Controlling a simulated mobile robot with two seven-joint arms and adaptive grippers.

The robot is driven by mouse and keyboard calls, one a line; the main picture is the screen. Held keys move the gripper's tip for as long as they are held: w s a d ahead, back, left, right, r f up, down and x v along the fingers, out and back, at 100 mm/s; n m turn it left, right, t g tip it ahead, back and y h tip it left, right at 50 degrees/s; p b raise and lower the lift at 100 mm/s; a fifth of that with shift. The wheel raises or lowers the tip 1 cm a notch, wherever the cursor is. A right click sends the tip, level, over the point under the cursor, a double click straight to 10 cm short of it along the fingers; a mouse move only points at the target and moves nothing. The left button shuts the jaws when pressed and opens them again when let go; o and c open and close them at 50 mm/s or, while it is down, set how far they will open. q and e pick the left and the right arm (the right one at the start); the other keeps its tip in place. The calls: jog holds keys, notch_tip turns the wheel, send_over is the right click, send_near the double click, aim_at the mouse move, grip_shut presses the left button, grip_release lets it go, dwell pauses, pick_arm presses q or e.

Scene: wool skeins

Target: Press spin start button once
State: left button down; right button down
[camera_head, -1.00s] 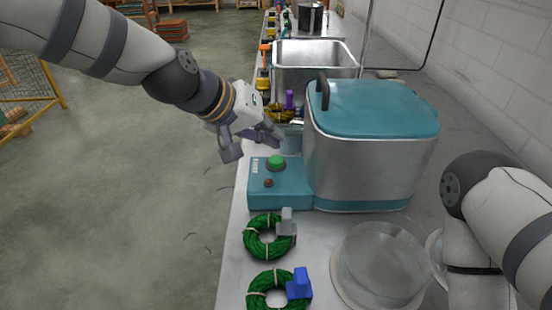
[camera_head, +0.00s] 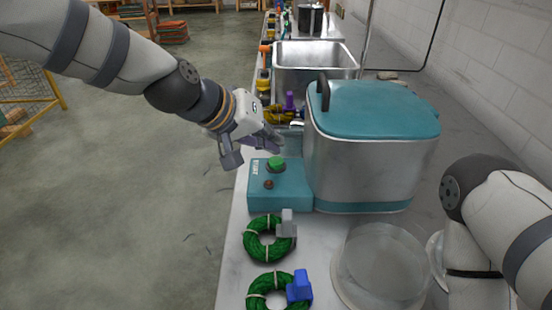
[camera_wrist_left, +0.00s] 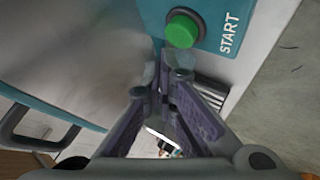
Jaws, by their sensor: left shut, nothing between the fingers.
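The green start button (camera_head: 276,162) sits on the teal control box (camera_head: 290,188) at the front left of the spinner, a steel tub with a teal lid (camera_head: 372,108). A small brown knob (camera_head: 268,184) is in front of the button. My left gripper (camera_head: 272,146) is shut and empty, just behind and above the button, apart from it as far as I can tell. In the left wrist view the green button (camera_wrist_left: 182,29) and the START label (camera_wrist_left: 229,33) lie just beyond the fingertips (camera_wrist_left: 165,65). My right gripper is out of view.
Two green wool skeins, one with a grey tag (camera_head: 287,225) and one with a blue tag (camera_head: 299,287), lie on the counter in front. A clear round dish (camera_head: 380,265) is to their right. A steel basin (camera_head: 312,60) stands behind. Open floor is left.

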aim_at(272, 159)
pick_arm(q)
jog(key=shift+f, duration=0.15)
dwell(0.5)
jog(key=shift+f, duration=0.3)
jog(key=shift+f, duration=0.6)
dwell(0.6)
jog(key=shift+r+p, duration=0.35)
jog(key=shift+r, duration=0.7)
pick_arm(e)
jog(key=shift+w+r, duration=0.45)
